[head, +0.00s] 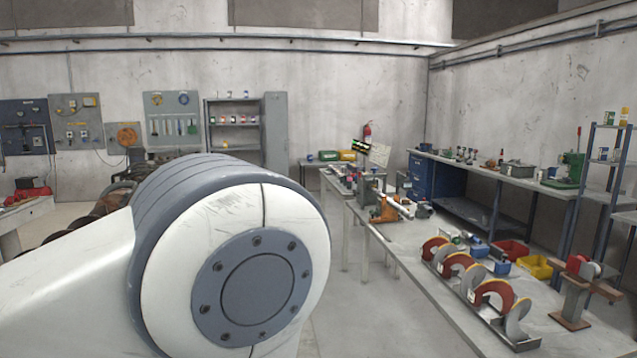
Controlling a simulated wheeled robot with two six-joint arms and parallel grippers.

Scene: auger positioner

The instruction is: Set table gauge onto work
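I cannot pick out the table gauge for certain in the head view. A large white and grey joint of my own arm fills the lower left and middle and hides what is behind it. Part of a dark, rusty spiral piece (88,213) shows behind that joint at the left; most of it is hidden. On the right-hand table, red and silver spiral flights (462,273) stand in a row on a metal rail. Neither of my grippers is in view.
The long grey table (437,300) also carries a red bin (510,250), a yellow bin (536,266), a brown stand (573,300) and an orange tool (384,212). A workbench (487,172) lines the right wall. Open floor (345,310) lies between my arm and the table.

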